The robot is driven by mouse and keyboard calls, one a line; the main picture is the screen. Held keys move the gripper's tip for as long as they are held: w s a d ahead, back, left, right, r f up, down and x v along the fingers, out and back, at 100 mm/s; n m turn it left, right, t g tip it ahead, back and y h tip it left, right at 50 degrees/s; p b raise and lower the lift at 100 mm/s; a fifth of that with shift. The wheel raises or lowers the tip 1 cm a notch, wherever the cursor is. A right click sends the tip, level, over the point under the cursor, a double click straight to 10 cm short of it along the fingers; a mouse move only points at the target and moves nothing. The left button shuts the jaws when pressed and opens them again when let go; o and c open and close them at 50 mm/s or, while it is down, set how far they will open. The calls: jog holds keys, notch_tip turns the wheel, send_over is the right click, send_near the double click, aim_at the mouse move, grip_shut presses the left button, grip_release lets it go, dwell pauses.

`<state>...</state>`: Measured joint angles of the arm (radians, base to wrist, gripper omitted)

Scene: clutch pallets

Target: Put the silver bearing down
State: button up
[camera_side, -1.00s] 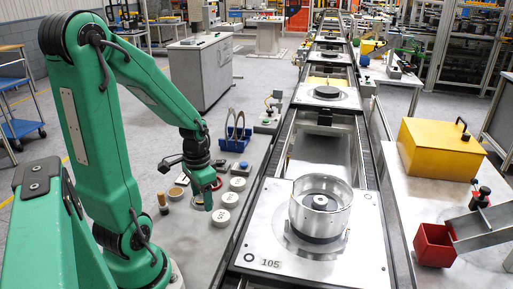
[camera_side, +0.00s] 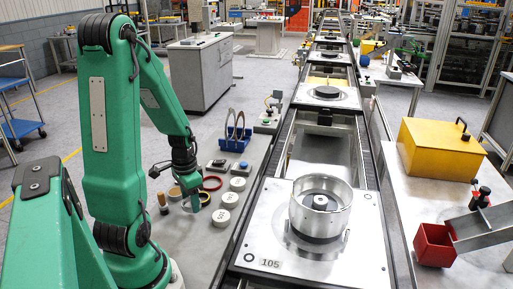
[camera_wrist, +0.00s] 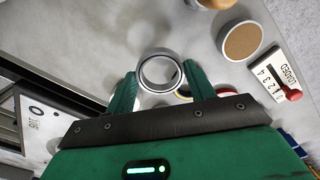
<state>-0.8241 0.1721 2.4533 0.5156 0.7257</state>
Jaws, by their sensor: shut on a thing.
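The silver bearing (camera_wrist: 146,73) is a plain ring between the two green fingers of my gripper (camera_wrist: 161,82) in the wrist view. The fingers are shut on it from both sides. In the side view my gripper (camera_side: 190,197) is low over the grey bench, left of the conveyor, near a cork disc (camera_side: 174,191). The bearing cannot be made out there. I cannot tell whether it touches the bench.
A red ring (camera_side: 212,183) and a yellow ring (camera_side: 205,198) lie close by my gripper. Several white discs (camera_side: 230,200) stand to the right. The pallet (camera_side: 270,250) carries a metal housing (camera_side: 340,218).

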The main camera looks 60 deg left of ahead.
aim_at(193, 214)
jog(key=shift+f, duration=1.55)
jog(key=shift+f, duration=0.15)
jog(key=o, duration=1)
jog(key=shift+o, duration=0.2)
notch_tip(193, 214, up, 12)
jog(key=shift+d+r, duration=0.1)
jog(key=shift+r, duration=0.1)
